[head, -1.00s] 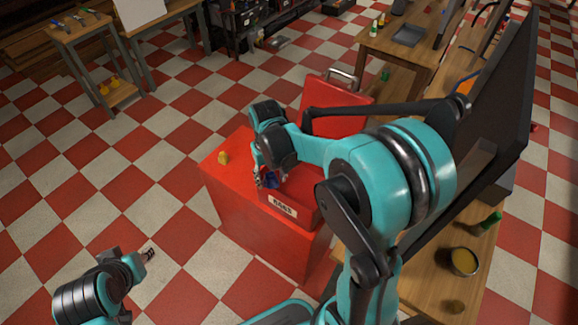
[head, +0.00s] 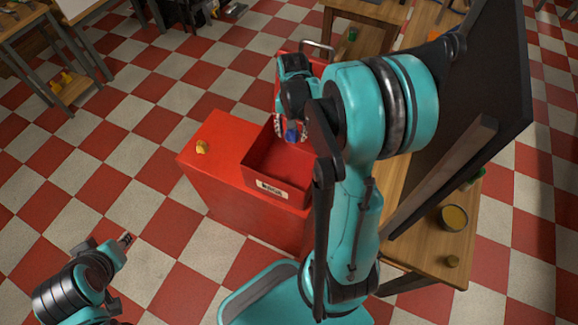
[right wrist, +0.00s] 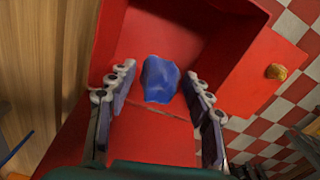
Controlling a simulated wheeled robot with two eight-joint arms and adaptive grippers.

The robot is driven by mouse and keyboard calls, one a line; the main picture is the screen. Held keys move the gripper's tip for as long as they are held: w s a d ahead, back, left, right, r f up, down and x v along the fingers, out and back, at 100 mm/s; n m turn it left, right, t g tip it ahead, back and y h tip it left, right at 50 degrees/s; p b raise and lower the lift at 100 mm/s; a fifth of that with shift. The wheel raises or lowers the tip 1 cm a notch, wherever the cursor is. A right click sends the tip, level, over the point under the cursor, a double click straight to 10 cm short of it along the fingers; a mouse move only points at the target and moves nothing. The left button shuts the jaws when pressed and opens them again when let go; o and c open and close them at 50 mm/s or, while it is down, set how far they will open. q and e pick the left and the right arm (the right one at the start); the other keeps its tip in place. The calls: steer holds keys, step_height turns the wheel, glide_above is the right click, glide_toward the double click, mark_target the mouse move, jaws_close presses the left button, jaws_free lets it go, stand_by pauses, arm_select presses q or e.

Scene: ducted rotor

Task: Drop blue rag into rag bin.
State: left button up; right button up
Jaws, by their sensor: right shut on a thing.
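The rag bin (head: 272,165) is a red open box with a white label on its front, set in the top of a red cabinet. My right gripper (head: 291,128) is over the back part of the bin, fingers pointing down. It is shut on the blue rag (head: 291,136), a small crumpled piece. In the right wrist view the rag (right wrist: 160,80) shows between the fingertips (right wrist: 160,88), with red bin walls (right wrist: 205,35) around and below. The rag's exact height over the bin floor is unclear. My left gripper (head: 126,239) is low at left, away from the bin; its opening is too small to judge.
A small yellow object (head: 202,147) lies on the red cabinet top (head: 215,135), left of the bin. A wooden bench (head: 425,215) with a yellow-topped can (head: 453,217) and a dark panel (head: 470,130) stand at right.

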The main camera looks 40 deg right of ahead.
step_height(320, 180, down, 2)
steer(key=shift+b, duration=0.45)
steer(key=shift+r, duration=0.1)
steer(key=o, duration=1.3)
step_height(320, 180, up, 12)
steer(key=shift+a, duration=0.1)
